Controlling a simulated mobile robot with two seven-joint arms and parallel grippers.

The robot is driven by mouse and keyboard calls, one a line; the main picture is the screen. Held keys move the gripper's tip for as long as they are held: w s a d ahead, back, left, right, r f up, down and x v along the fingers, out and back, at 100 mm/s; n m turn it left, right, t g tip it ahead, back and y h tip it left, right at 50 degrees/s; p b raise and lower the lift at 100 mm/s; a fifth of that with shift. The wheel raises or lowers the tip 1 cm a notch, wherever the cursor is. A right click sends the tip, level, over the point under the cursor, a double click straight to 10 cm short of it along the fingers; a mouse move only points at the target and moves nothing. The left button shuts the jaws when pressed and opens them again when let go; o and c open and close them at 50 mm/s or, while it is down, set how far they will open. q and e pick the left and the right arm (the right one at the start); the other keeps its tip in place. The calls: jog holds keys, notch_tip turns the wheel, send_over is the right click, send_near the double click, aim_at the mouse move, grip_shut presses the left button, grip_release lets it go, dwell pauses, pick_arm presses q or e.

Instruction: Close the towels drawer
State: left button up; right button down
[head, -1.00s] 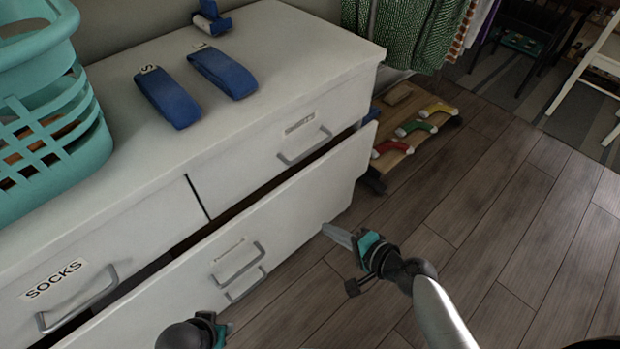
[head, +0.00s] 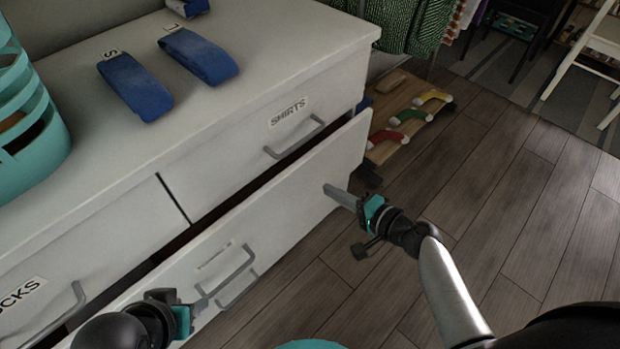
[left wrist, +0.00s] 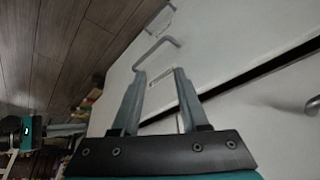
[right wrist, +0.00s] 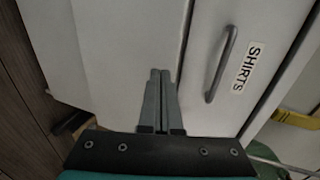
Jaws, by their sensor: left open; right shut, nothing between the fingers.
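A wide lower drawer (head: 290,210) of the white dresser stands pulled out, with a dark gap above its front. Its label (head: 216,256) is too oblique to read, so I cannot confirm it says towels. Its handle (head: 236,271) is at the lower middle and also shows in the left wrist view (left wrist: 158,50). My left gripper (head: 190,312) is open and empty, its fingertips close to that handle. My right gripper (head: 328,188) is shut and empty, its tips at or very near the right part of the drawer front, which the right wrist view also shows (right wrist: 120,40); contact is unclear.
Above are the shirts drawer (head: 290,120) and the socks drawer (head: 60,265), apparently shut. Blue bands (head: 135,85) and a teal basket (head: 30,120) are on top. A wooden rack (head: 400,135) stands beyond the right end. The wooden floor (head: 480,200) at right is clear.

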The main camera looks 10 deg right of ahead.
aim_at(300, 172)
jog(key=x, duration=0.4)
jog(key=b+x, duration=0.1)
jog(key=x, duration=0.1)
jog(key=shift+r, duration=0.3)
pick_arm(q)
jog(key=shift+w+d+f+t+h, duration=0.15)
jog(key=shift+w+d+t+h, duration=0.15)
jog(key=shift+w+d+t, duration=0.45)
jog(key=shift+w+d+f+t+h, duration=0.1)
jog(key=shift+w+d+t+h, duration=0.2)
jog(key=shift+w+d+t, duration=0.4)
pick_arm(e)
jog(key=shift+w+a, duration=0.45)
jog(key=shift+w, duration=0.25)
pick_arm(q)
jog(key=shift+w+d, duration=0.15)
